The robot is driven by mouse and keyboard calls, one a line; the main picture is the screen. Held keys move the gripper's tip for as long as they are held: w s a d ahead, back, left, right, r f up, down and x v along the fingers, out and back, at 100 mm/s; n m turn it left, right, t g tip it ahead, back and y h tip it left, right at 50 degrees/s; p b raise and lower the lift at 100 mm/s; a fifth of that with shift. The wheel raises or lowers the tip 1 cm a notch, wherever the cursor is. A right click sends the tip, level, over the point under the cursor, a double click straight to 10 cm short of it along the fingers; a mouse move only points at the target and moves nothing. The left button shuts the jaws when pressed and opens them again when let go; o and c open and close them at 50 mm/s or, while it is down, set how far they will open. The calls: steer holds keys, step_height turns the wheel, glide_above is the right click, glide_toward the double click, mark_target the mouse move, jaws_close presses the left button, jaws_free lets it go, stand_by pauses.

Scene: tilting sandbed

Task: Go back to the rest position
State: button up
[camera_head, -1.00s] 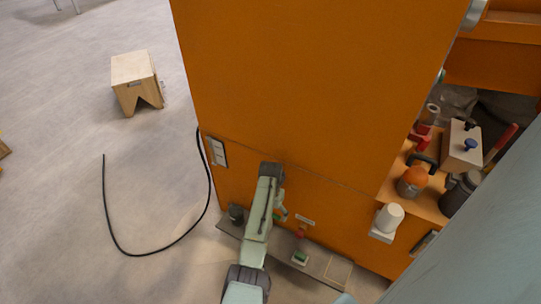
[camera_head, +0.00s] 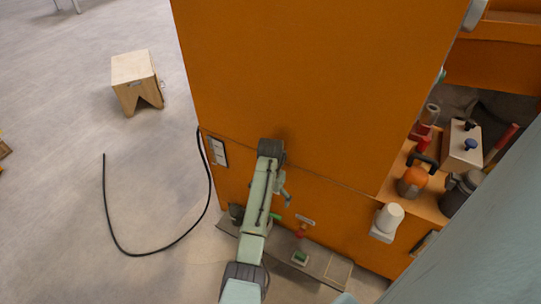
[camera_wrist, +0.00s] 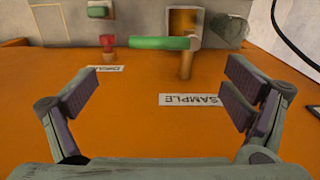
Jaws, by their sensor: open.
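My gripper (camera_head: 286,198) is open and empty in front of the orange panel (camera_head: 300,110), in the lower middle of the head view. In the wrist view its two fingers (camera_wrist: 163,95) are spread wide apart with nothing between them. A green handle (camera_wrist: 160,43) on a tan post stands beyond the fingertips, apart from them. It also shows in the head view (camera_head: 275,217) just beside my arm. A label reading "SAMPLE" (camera_wrist: 194,100) is on the orange surface. A red knob (camera_wrist: 108,42) is at the left.
A grey shelf (camera_head: 324,266) runs along the panel's foot, with a green block (camera_head: 300,257) on it. A side ledge at right holds an orange-and-grey container (camera_head: 412,182) and other items. A black cable (camera_head: 125,248) lies on the floor, near a wooden stool (camera_head: 136,82). Floor at left is mostly open.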

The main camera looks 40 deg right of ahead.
step_height(320, 180, up, 2)
steer(key=shift+r, duration=0.15)
stand_by(0.5)
